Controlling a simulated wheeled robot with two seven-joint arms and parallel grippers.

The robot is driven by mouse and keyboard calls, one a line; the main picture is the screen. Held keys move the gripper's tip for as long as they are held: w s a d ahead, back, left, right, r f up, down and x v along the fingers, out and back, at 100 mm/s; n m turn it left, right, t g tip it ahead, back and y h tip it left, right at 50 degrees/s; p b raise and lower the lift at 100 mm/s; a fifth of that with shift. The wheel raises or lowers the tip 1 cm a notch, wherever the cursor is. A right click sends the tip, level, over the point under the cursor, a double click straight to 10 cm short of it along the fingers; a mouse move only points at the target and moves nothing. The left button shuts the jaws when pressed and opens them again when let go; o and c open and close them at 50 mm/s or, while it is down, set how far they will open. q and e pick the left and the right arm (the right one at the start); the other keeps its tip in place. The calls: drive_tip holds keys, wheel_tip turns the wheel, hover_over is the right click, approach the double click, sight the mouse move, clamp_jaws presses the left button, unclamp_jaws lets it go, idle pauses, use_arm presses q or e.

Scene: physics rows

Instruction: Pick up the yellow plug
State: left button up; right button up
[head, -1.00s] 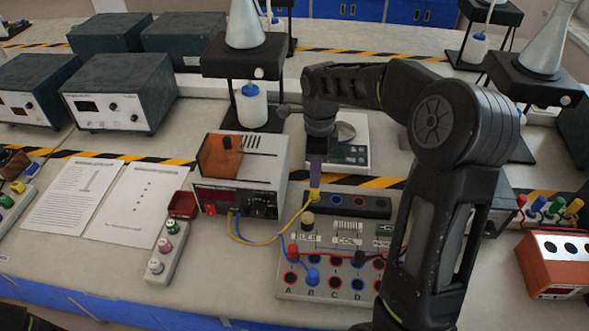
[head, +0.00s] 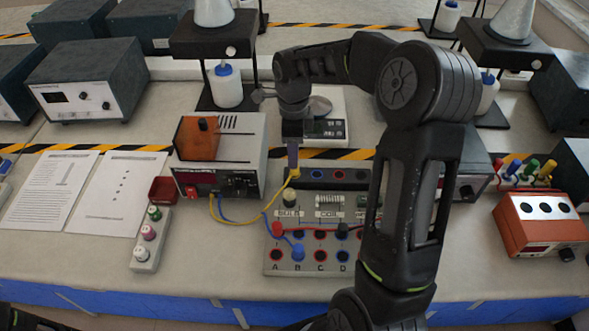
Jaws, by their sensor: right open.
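The yellow plug (head: 295,173) is small and sits at the end of a yellow wire, at the back left of the grey circuit board (head: 312,262). My right gripper (head: 292,160) reaches down right above the plug, its fingers seen edge-on. It is open, and its fingertips are at or just above the plug's top; I cannot tell whether they touch. My right forearm hides the right part of the board. My left gripper is out of view.
A power supply (head: 222,158) with an orange top stands close left of my right gripper. A scale (head: 326,130) lies behind it. Red plug (head: 277,229) and blue plug (head: 297,251) sit on the board. An orange meter box (head: 543,222) stands at right.

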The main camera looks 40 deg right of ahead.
sight(295, 172)
wheel_tip(295, 172, down, 4)
drive_tip(key=shift+s+d+f+p, duration=0.1)
drive_tip(key=shift+s+d+p, duration=0.05)
drive_tip(key=shift+p, duration=0.65)
drive_tip(key=shift+f, duration=0.5)
drive_tip(key=shift+c, duration=0.3)
clamp_jaws()
